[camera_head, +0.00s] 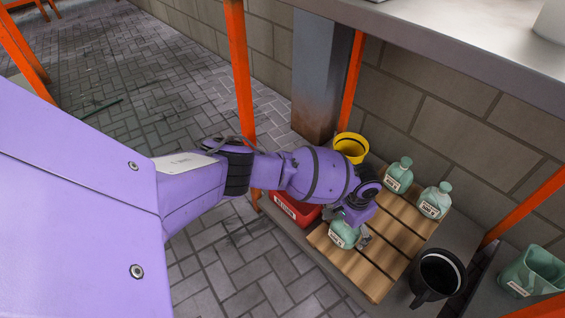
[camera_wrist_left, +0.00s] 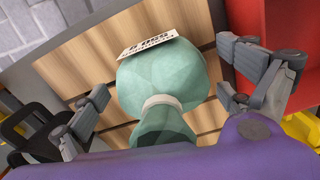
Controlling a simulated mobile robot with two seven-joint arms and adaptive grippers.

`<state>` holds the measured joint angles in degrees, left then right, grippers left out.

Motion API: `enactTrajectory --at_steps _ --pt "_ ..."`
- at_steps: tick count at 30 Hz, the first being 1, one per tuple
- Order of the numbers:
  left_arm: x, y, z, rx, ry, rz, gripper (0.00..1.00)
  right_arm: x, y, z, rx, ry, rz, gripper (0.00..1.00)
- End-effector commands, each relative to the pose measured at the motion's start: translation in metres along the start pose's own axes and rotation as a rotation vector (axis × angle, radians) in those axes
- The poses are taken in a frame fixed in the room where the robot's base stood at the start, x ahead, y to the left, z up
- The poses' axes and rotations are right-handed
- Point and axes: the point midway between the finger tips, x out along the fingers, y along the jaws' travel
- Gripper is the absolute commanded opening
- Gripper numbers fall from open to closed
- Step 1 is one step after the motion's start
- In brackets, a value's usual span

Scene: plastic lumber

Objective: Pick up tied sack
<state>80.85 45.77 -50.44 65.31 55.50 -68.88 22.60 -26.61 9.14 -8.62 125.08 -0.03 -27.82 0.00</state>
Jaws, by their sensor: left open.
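A pale green tied sack (camera_head: 343,235) with a white label sits on the near end of a slatted wooden pallet (camera_head: 372,272). My left gripper (camera_head: 354,231) is directly above this sack, partly covering it. In the left wrist view the sack (camera_wrist_left: 165,78) lies between the open fingers of my left gripper (camera_wrist_left: 163,88), with its tied neck towards the wrist. Gaps show between the sack and both fingers. Two similar sacks, one (camera_head: 397,178) and another (camera_head: 434,202), stand at the pallet's far side. My right gripper is not in view.
A red crate (camera_head: 296,211) and a yellow bucket (camera_head: 351,147) stand left of the pallet. A black bucket (camera_head: 438,276) stands to its right, with a green container (camera_head: 531,272) beyond. A metal tabletop (camera_head: 470,45) overhangs behind, on orange legs (camera_head: 240,75).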

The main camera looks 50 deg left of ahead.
Motion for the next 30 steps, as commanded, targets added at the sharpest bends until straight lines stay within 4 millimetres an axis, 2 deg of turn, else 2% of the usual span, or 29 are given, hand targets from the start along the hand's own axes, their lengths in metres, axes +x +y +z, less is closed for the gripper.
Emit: enactTrajectory --at_steps 2,17,25,30 --pt "-0.004 0.001 -0.004 0.001 0.006 0.0 0.96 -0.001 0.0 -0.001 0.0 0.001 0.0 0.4" --pt "-0.004 0.001 -0.003 0.002 0.006 0.001 0.33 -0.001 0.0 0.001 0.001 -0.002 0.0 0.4" --pt "-0.005 0.001 -0.004 0.002 0.007 0.001 0.33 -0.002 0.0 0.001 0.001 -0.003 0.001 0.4" --pt "-0.018 0.001 -0.004 0.002 0.008 0.001 0.33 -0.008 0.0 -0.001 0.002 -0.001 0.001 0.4"
